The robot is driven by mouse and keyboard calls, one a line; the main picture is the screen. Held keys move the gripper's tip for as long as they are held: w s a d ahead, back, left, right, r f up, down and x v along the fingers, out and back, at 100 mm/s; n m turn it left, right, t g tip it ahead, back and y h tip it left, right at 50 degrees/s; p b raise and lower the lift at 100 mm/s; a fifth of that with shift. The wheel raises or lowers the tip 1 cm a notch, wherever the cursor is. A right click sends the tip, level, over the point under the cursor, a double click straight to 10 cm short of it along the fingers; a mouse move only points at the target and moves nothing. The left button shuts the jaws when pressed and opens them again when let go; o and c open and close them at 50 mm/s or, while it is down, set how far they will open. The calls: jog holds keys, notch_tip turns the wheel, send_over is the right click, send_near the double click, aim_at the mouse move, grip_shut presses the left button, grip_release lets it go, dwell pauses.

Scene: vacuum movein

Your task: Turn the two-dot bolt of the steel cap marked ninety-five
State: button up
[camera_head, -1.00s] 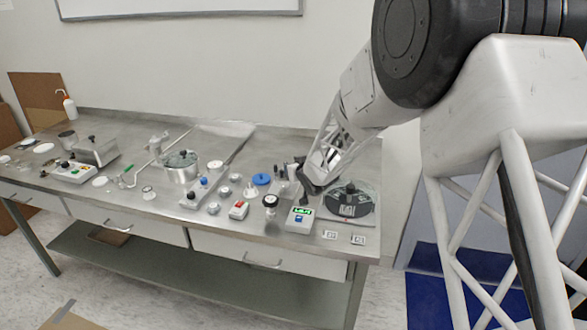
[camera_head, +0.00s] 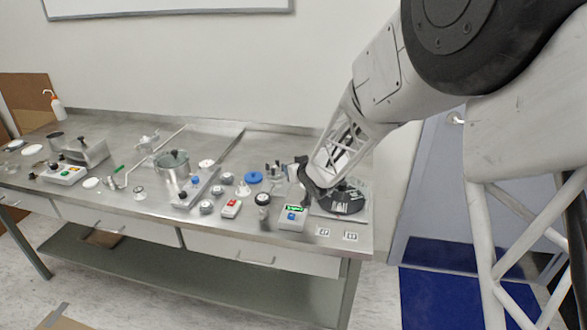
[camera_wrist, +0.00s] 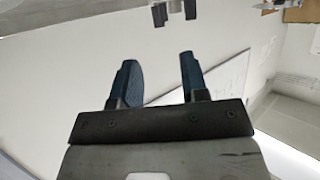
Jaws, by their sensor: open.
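Several small steel caps stand on the steel table, among them one at the middle (camera_head: 227,178) and one nearer the front (camera_head: 206,207). Their markings and any dotted bolts are too small to read, so I cannot tell which is marked ninety-five. In the head view my gripper (camera_head: 308,180) is a dark shape at the arm's end, low over the right part of the table, to the right of these caps. In the wrist view my gripper (camera_wrist: 158,68) has two blue-grey fingers apart with nothing between them; no marked cap can be made out there.
A black round device (camera_head: 343,200) is close beside my gripper. A box with a green display (camera_head: 291,217) stands in front. A red-switch box (camera_head: 231,208), a blue disc (camera_head: 253,177) and a lidded steel pot (camera_head: 172,166) crowd the middle. The back of the table is clearer.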

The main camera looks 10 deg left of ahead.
jog(key=shift+c, duration=0.3)
jog(key=shift+c, duration=1.2)
jog(key=w+a+m+g+h, duration=0.2)
jog(key=w+m+g+h, duration=0.45)
jog(key=m, duration=1.25)
jog(key=a+r+m, duration=0.1)
jog(key=m, duration=0.2)
jog(key=a+r+m+g+y, duration=0.1)
jog(key=a+m, duration=0.1)
jog(key=m, duration=0.1)
jog(key=a+r+m+g+y, duration=0.1)
jog(key=a+m, duration=0.1)
jog(key=m, duration=0.1)
jog(key=shift+a+r, duration=0.15)
jog(key=shift+a, duration=0.1)
jog(key=shift+s+a+r+m+g+y, duration=0.25)
jog(key=shift+a+r+m+g, duration=0.05)
jog(key=shift+a+m+g, duration=0.15)
